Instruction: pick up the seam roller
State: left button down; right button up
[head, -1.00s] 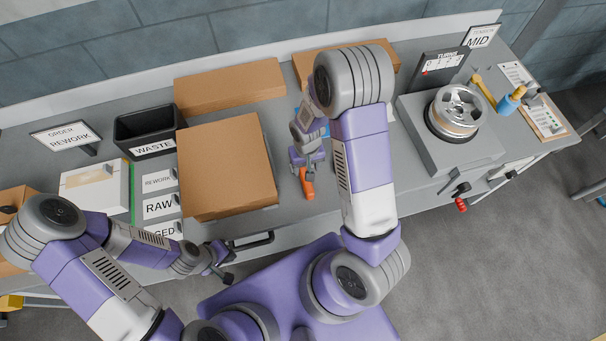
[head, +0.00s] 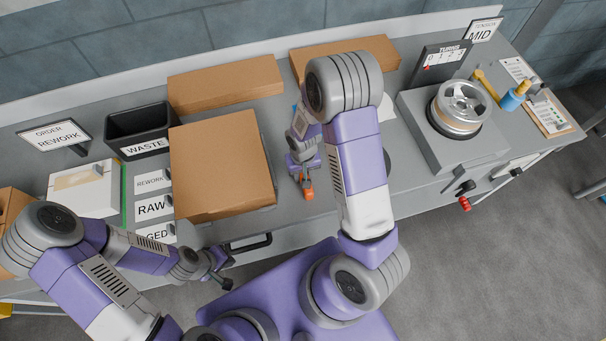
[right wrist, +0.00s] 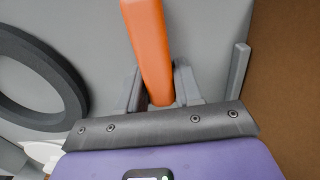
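The seam roller shows as an orange handle (head: 308,190) on the grey bench, right of the large brown box. My right gripper (head: 302,178) is over it, pointing down. In the right wrist view the orange handle (right wrist: 150,45) runs between the two grey fingers (right wrist: 159,88), which sit close against both its sides. The roller's far end is out of that view. My left gripper (head: 224,272) is in front of the bench, near a drawer handle, away from the roller; its finger opening is unclear.
A large brown box (head: 220,168) stands just left of my right gripper. A black waste bin (head: 140,130) and label signs are further left. A turning unit with a metal wheel (head: 460,107) is at right. A dark ring (right wrist: 35,75) lies beside the roller.

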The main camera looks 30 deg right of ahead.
grip_shut()
notch_tip(320, 180, up, 10)
jog(key=shift+p, duration=1)
